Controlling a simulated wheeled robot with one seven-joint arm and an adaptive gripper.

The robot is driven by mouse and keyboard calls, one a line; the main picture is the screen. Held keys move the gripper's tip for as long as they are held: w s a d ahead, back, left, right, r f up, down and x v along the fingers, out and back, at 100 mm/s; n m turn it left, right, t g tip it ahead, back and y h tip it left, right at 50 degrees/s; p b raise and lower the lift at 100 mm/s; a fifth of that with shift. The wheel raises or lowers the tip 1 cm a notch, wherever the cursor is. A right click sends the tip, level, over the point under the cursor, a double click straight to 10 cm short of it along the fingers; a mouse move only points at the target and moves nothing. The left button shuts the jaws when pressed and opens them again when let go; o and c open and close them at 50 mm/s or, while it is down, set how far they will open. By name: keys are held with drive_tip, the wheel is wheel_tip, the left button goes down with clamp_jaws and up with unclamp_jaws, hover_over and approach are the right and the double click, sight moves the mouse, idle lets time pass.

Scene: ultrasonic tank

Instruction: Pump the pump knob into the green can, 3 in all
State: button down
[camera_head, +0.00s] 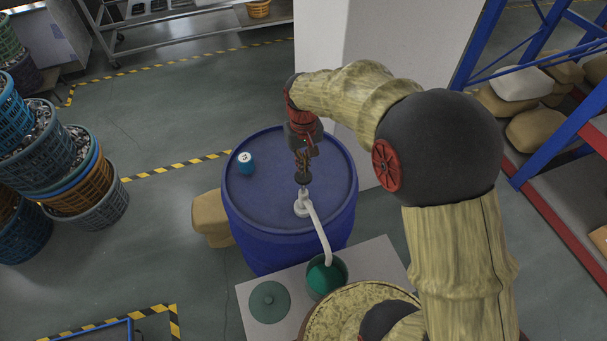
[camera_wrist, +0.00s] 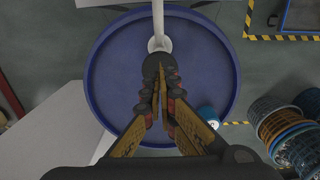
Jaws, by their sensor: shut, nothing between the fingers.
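A large blue drum (camera_head: 335,215) stands upright, and a white pump with a long curved spout (camera_head: 319,228) rises from its lid. The dark pump knob (camera_head: 303,178) tops the pump, directly below my gripper (camera_head: 303,170). My gripper is shut, its fingertips at or just above the knob; I cannot tell whether they touch. The wrist view shows my gripper (camera_wrist: 160,75) over the drum lid, with the white spout (camera_wrist: 157,20) beyond it. The spout runs down to the green can (camera_head: 340,268), which is open and has green contents. The can's near side is partly hidden by my arm.
A green lid (camera_head: 269,302) lies beside the can on a pale board (camera_head: 385,252). Baskets (camera_head: 70,170) stack at left; a shelf rack (camera_head: 545,185) stands at right. A pale pillar (camera_head: 320,45) stands behind the drum.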

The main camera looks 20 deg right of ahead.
sight(304, 180)
drive_tip(key=shift+f, duration=0.15)
drive_tip(key=shift+s+f+b, duration=0.1)
drive_tip(key=shift+f+b, duration=2)
drive_tip(key=shift+f, duration=1.35)
drive_tip(key=shift+r, duration=0.1)
drive_tip(key=shift+r+p, duration=2)
drive_tip(key=shift+r, duration=1.45)
drive_tip(key=shift+f, duration=0.2)
